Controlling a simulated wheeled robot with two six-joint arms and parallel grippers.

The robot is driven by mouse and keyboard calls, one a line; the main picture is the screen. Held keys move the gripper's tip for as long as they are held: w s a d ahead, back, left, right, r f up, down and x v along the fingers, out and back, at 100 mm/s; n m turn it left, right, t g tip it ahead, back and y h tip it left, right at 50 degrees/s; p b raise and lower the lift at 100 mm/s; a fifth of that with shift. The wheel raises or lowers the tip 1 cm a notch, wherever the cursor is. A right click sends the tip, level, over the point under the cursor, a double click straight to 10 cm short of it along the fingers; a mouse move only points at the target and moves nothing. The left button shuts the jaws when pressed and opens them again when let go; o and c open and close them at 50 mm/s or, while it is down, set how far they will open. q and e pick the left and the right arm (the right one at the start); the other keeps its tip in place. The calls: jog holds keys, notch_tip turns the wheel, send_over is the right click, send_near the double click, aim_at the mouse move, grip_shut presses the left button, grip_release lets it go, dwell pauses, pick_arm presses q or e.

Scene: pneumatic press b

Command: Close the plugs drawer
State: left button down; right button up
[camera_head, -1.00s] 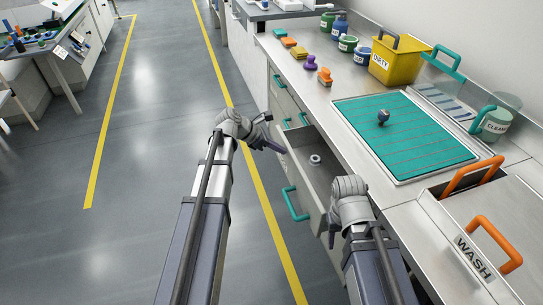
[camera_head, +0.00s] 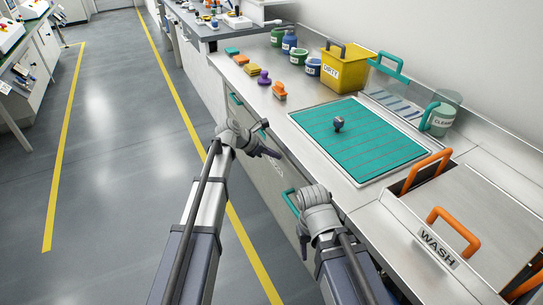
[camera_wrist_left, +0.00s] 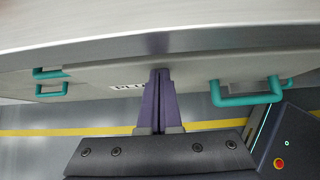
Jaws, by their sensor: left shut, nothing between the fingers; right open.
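The plugs drawer shows in the left wrist view as a grey front (camera_wrist_left: 190,82) with a partly hidden label starting "PL". In the head view no drawer interior shows, and the cabinet front looks about flush; I cannot tell whether a small gap remains. My left gripper (camera_head: 270,152) is shut and empty. Its purple fingers (camera_wrist_left: 160,78) point at the drawer front beside the label and seem to touch it or nearly so. My right gripper (camera_head: 304,246) is open, low in front of the cabinet, its fingers mostly hidden by its wrist.
A teal handle (camera_head: 290,202) is between my grippers; another (camera_wrist_left: 247,94) shows right in the wrist view. The worktop holds a teal mat (camera_head: 360,155) with a small knob (camera_head: 338,124), a yellow DIRTY bin (camera_head: 343,70) and a WASH lid (camera_head: 437,245). Floor at left is clear.

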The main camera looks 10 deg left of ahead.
pick_arm(q)
jog(key=s+a+f+p+v, duration=0.1)
jog(key=a+f+p+v, duration=0.1)
jog(key=p+v, duration=0.8)
pick_arm(e)
notch_tip(320, 180, up, 7)
jog(key=b, duration=0.3)
pick_arm(q)
jog(key=s+f+t+h+b, duration=0.5)
jog(key=s+f+h+b, duration=0.2)
jog(key=b, duration=1.7)
jog(key=shift+s+a+h, duration=0.3)
jog(key=shift+s+a, duration=0.05)
jog(key=shift+s, duration=0.3)
pick_arm(e)
notch_tip(320, 180, down, 24)
jog(key=shift+a+f, duration=0.25)
jog(key=shift+a, duration=0.15)
pick_arm(q)
send_near(289, 167)
jog(key=x, duration=0.7)
jog(key=shift+s+r, duration=0.15)
